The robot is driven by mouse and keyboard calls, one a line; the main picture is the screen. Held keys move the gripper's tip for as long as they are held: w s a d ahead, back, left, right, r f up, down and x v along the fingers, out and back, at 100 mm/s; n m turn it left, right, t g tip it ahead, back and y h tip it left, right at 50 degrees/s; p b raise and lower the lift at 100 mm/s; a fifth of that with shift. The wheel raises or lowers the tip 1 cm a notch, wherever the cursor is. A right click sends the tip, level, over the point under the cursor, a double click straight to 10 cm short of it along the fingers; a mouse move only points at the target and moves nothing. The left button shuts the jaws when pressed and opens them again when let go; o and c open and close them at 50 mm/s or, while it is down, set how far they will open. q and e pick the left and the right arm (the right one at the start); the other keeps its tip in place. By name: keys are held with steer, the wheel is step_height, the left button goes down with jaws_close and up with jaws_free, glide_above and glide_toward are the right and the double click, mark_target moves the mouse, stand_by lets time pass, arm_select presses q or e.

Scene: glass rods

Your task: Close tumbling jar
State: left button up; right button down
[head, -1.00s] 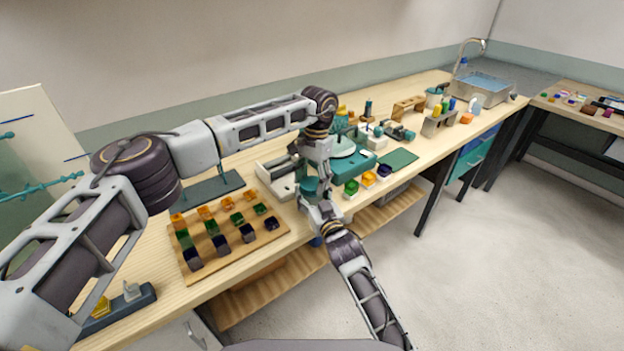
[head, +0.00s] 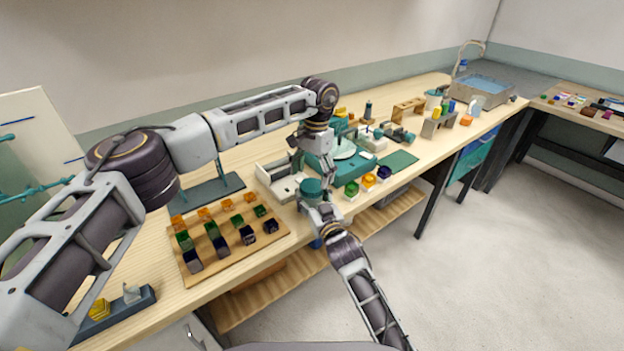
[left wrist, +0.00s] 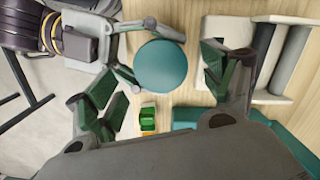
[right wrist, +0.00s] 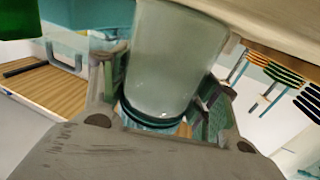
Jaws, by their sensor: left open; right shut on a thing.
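The tumbling jar is upright in my right gripper (head: 320,212), near the bench's front edge. Its round teal top (head: 311,187) shows in the head view and as a flat disc in the left wrist view (left wrist: 160,66). The right wrist view shows the jar's clear, frosted wall (right wrist: 175,60) with a dark teal band (right wrist: 150,117) between the right fingers (right wrist: 155,100). My left gripper (head: 298,163) is open above the jar; its green-padded fingers (left wrist: 160,82) are apart on either side of the disc, not touching it. Whether the top is seated fully cannot be told.
A white holder (head: 276,180) stands just left of the jar. A teal machine (head: 348,165) is behind to the right. Green, yellow and dark blocks (head: 368,181) sit close at the right. A wooden board (head: 205,262) with several coloured blocks lies left.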

arm_select(q)
steer(key=shift+r, duration=0.9)
steer(key=shift+c, duration=0.4)
